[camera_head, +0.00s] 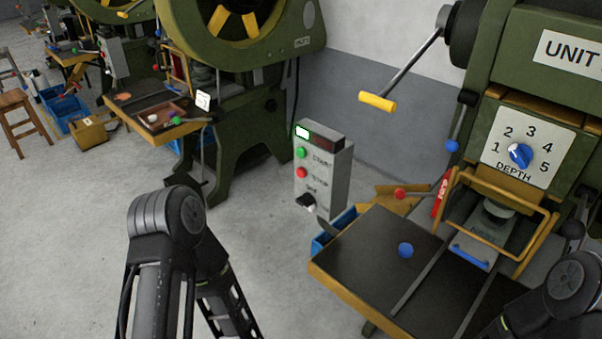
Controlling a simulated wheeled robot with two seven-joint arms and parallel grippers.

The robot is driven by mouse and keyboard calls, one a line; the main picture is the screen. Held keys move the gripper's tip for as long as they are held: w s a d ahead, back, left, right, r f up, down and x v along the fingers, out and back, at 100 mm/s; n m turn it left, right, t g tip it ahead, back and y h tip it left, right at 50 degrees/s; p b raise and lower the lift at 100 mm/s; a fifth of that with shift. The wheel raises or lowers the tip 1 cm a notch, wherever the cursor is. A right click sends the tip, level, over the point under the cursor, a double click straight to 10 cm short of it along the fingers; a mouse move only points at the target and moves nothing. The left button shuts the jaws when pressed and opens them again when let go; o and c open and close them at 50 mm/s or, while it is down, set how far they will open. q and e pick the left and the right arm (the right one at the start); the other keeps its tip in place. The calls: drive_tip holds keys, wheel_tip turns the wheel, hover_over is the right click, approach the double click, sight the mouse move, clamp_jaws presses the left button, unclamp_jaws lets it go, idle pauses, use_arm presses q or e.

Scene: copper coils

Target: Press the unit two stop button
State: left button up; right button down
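A grey control box (322,175) stands in the middle of the view, between two green presses. It has a green button (301,153) marked START and, below it, a red button (302,173) whose label looks like STOP. The right press (550,80) carries a sign reading UNIT (570,52), its number cut off by the picture edge. I cannot tell from the lettering which unit the box belongs to. My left arm shows at lower left and my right arm at the lower right corner, both apart from the box. Neither gripper is in view.
A dark work table (385,245) with a blue ball knob (405,250) juts out right of the box. A lever with a yellow grip (377,101) hangs above. The back-left press (235,75) stands behind the box.

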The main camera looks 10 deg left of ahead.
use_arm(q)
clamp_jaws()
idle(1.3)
